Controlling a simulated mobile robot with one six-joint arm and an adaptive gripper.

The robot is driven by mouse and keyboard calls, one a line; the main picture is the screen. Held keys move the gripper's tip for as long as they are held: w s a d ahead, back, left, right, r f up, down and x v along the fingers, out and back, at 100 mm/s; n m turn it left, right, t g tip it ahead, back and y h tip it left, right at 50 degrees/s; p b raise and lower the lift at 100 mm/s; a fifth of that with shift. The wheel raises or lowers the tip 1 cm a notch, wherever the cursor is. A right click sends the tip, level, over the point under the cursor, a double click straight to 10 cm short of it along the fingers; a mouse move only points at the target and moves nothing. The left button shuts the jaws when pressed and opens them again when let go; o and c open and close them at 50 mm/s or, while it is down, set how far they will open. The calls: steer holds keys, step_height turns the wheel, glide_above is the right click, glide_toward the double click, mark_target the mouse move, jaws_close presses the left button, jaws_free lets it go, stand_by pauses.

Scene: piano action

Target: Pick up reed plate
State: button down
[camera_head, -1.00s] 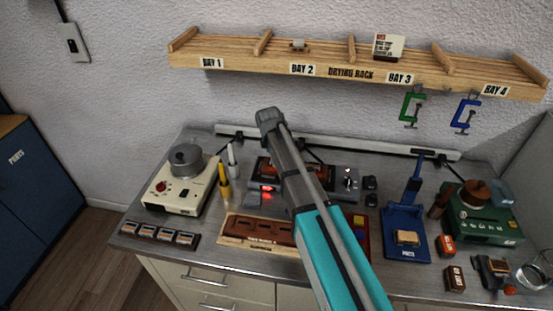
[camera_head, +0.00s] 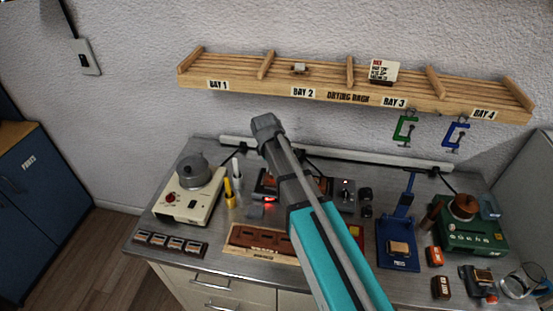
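No part is clearly readable as the reed plate. A dark holder (camera_head: 170,243) at the bench's front left carries several small metal-topped pieces in a row, which could be reed plates; I cannot tell. My arm rises from the bottom of the head view, with a teal link and a grey joint in front of the bench's middle. My gripper does not show. The arm hides part of the bench behind it.
The wooden drying rack (camera_head: 330,95) hangs on the wall above the bench. A cream hot-plate unit (camera_head: 185,203), a brown slotted board (camera_head: 262,239), a blue press (camera_head: 398,250) and a green machine (camera_head: 470,233) crowd the bench. A blue cabinet (camera_head: 37,180) stands left; floor between is clear.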

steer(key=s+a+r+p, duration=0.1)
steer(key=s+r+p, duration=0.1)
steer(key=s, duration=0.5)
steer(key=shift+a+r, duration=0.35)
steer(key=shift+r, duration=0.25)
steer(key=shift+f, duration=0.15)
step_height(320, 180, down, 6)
steer(key=b, duration=0.6)
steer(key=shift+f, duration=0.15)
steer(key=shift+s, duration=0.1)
